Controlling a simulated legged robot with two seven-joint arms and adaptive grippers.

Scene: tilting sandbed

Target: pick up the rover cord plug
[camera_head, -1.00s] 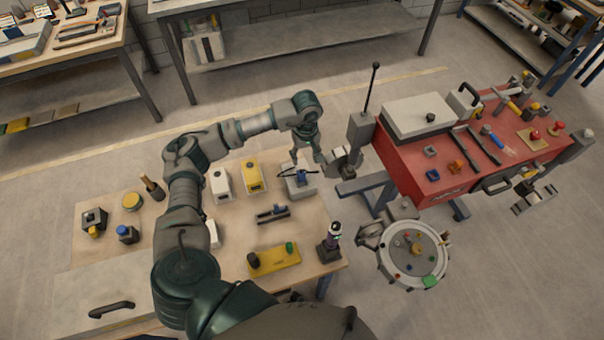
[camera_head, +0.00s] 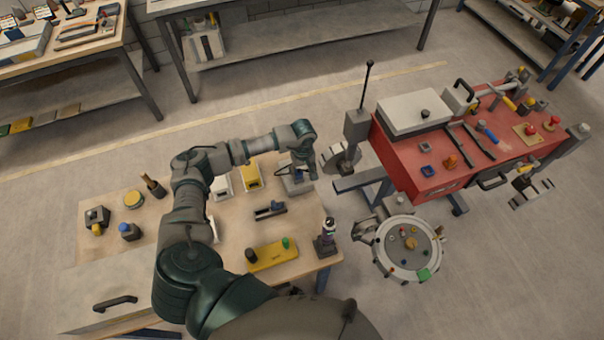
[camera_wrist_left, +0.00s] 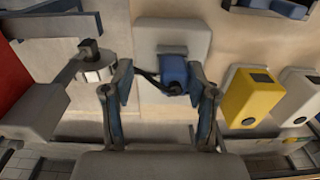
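The rover cord plug, a blue body with a dark cord, rests on a light grey block (camera_wrist_left: 190,38). In the left wrist view the plug (camera_wrist_left: 173,72) shows between the fingers, nearer the right finger. In the head view the plug (camera_head: 297,170) is partly hidden by my wrist. My left gripper (camera_wrist_left: 160,85) is open, its two fingers apart with nothing gripped; I cannot tell whether the right finger touches the plug. In the head view the left gripper (camera_head: 301,168) is over the bench's far right corner. My right gripper is not in view.
A yellow box (camera_head: 252,178) and a white box (camera_head: 221,187) stand left of the grey block.

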